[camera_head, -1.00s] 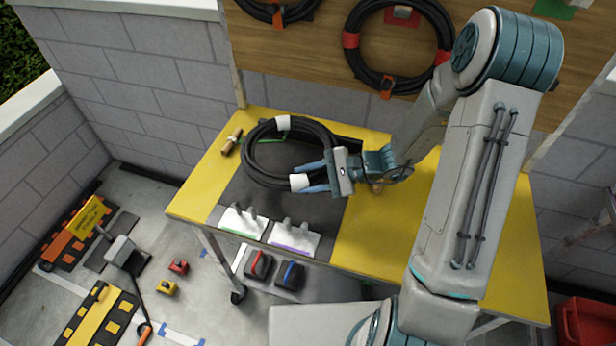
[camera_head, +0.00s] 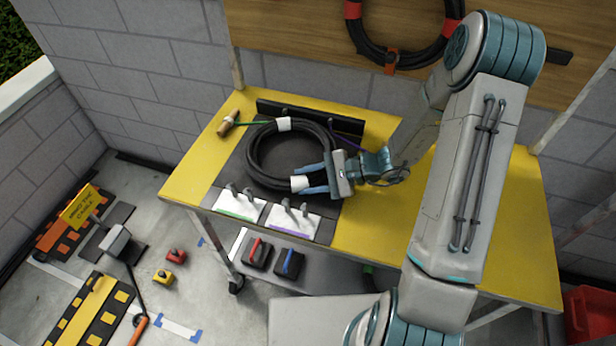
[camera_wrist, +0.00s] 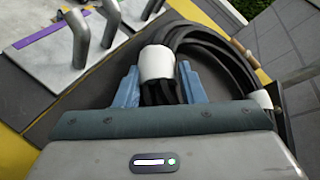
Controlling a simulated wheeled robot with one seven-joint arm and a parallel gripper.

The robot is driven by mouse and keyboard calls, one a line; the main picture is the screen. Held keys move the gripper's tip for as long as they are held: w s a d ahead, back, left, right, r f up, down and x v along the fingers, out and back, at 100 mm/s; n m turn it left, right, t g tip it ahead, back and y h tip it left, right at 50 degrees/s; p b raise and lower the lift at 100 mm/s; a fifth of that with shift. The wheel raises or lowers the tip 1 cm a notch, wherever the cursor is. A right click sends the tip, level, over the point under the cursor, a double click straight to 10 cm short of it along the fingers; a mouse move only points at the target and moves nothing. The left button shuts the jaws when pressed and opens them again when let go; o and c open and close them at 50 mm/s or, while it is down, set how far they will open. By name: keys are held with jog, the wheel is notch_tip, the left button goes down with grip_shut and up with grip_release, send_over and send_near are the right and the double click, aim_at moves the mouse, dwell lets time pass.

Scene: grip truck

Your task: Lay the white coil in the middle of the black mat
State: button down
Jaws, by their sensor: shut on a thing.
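The white coil is a black cable ring with white bands (camera_head: 252,160). It lies level at the black mat (camera_head: 228,176) on the yellow table, and its ring is over the mat's middle. I cannot tell whether it touches the mat or hovers just above. My gripper (camera_head: 312,181) is shut on the coil's near right side, at a white band. In the wrist view the blue fingers (camera_wrist: 160,88) stand on both sides of the white band of the coil (camera_wrist: 157,62). The mat's part under the coil is hidden.
Two white plates with metal pegs (camera_head: 238,203) (camera_head: 292,221) stand at the mat's front edge. A dark bar (camera_head: 320,118) lies behind the coil, and a wooden-handled tool (camera_head: 228,124) is at the back left. The yellow table (camera_head: 400,262) is bare at the front right.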

jog(key=shift+f, duration=0.15)
jog(key=c, duration=0.9)
grip_release()
jog(key=shift+o, duration=0.2)
jog(key=shift+f, duration=0.1)
jog(key=shift+s+f, duration=0.1)
jog(key=b+v, duration=0.2)
jog(key=v, duration=1.2)
jog(key=shift+a, duration=0.1)
